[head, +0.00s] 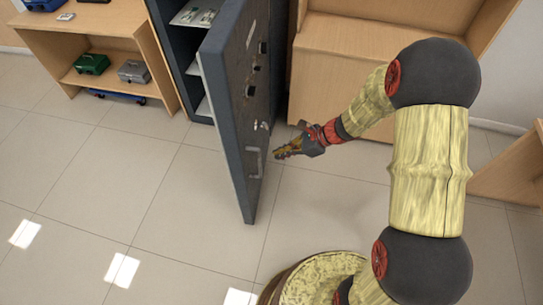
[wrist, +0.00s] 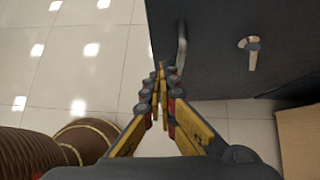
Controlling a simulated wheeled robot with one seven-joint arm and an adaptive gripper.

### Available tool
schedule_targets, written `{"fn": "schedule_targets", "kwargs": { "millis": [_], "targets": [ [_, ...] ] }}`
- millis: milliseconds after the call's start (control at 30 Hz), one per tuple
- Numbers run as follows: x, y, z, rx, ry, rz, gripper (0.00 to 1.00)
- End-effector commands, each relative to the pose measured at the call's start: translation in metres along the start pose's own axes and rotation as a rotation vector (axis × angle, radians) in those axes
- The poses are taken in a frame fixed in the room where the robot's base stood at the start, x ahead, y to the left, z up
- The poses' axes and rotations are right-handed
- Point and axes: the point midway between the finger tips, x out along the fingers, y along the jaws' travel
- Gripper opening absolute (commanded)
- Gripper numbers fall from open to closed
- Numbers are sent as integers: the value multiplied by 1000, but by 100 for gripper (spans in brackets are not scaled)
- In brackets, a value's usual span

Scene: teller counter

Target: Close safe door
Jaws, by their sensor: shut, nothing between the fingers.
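The safe (head: 178,45) is dark blue-grey, and its tall door (head: 215,85) stands wide open, swung out toward me. The door's outer face is on the right, with a grey bar handle (head: 254,162) near its free edge and a small knob or key (head: 262,126) above. My gripper (head: 278,154) is shut and empty, to the right of the handle and close to the door's outer face. In the wrist view the closed fingertips (wrist: 161,68) are beside the handle (wrist: 182,48); I cannot tell whether they touch. The door face (wrist: 225,45) fills the upper right there.
Shelves inside the safe hold papers (head: 194,16). A wooden shelf unit (head: 145,45) with a green box (head: 91,64) and a grey box (head: 134,71) stands left. A wooden cabinet (head: 340,70) is behind the door's right side. The tiled floor (head: 130,190) in front is clear.

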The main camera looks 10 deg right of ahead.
Motion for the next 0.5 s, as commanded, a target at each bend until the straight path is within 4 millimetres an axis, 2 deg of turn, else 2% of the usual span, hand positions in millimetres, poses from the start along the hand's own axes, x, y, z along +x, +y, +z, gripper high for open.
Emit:
{"fn": "schedule_targets", "kwargs": {
  "millis": [467, 500],
  "targets": [
    [93, 2, -3, -4, 2, 5, 0],
    [97, 1, 3, -8, 1, 3, 0]
  ]
}}
